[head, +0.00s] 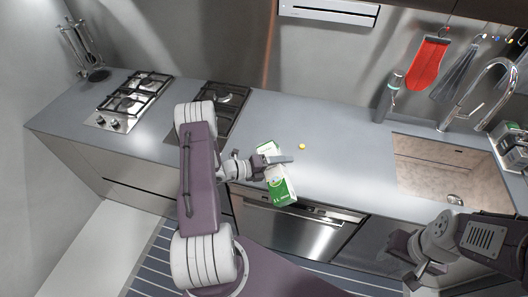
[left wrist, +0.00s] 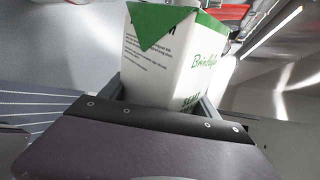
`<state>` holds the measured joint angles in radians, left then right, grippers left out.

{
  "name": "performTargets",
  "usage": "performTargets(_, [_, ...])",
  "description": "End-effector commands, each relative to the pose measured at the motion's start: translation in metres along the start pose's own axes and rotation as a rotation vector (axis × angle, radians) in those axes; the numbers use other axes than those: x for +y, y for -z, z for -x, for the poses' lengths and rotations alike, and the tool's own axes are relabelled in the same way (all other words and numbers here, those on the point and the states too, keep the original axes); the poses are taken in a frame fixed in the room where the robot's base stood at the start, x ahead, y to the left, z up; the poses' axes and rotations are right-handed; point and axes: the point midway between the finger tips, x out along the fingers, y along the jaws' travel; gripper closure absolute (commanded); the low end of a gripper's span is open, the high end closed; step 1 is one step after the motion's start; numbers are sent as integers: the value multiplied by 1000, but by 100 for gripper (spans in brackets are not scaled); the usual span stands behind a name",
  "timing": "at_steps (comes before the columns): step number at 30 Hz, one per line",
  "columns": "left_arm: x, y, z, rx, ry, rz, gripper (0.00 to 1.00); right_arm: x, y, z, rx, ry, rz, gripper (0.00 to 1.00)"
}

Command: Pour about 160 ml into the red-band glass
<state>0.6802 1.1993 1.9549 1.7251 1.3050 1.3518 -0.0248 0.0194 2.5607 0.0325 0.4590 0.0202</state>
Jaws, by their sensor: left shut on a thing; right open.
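A white and green carton (head: 281,188) is in my left gripper (head: 274,161), which is shut on it near the counter's front edge. In the left wrist view the carton (left wrist: 170,60) fills the space between the fingers, with green at its upper end and printed text on its sides. I cannot tell how far it is tilted, and I see no liquid flowing. I cannot make out a red-band glass in either view; the carton and gripper may hide it. My right gripper (head: 424,272) is open and empty at the lower right, in front of the counter.
A small yellow object (head: 302,146) lies on the grey counter (head: 335,150) right of the carton. Two hobs (head: 132,98) (head: 226,97) are at the left. A sink (head: 440,171) with a tap (head: 478,88) is at the right. The counter between carton and sink is largely clear.

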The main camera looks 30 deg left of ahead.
Motion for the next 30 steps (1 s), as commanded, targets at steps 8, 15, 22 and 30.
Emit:
performTargets(8, [11,5,-3,-24,-1,-94,100,0,-1,-11,1,0,0,55])
performTargets(15, [10,5,-2,-31,-2,-121,100,0,-1,-11,1,0,0,55])
performTargets(22, [10,5,-2,-31,-2,-120,100,0,-1,-11,1,0,0,55])
performTargets(30, [10,5,-2,-31,-1,-120,100,0,-1,-11,1,0,0,55])
